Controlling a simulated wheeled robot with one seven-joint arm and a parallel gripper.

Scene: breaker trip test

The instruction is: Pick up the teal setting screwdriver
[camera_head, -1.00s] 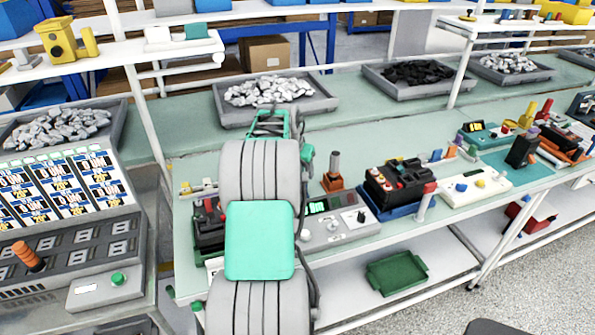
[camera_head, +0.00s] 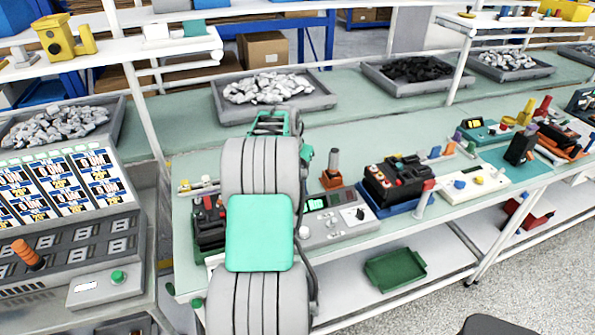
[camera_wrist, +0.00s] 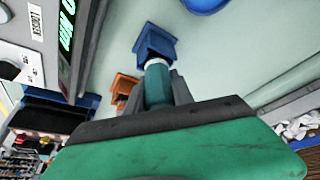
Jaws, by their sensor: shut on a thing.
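The teal setting screwdriver (camera_wrist: 157,88) shows in the wrist view as a teal handle with a pale collar. My gripper (camera_wrist: 160,95) is shut around the handle, with a dark grey finger beside it. A blue holder (camera_wrist: 155,42) lies just beyond the collar, in line with the screwdriver. I cannot tell whether the screwdriver's far end is still inside it. In the head view my arm hides the screwdriver, the holder and the fingertips.
An orange holder (camera_wrist: 122,88) stands close beside the blue one. A grey tester with a green display (camera_wrist: 65,35) is at the upper left. In the head view, a tray of silver parts (camera_head: 268,88) lies behind my arm. The bench strip (camera_head: 350,130) right of it is clear.

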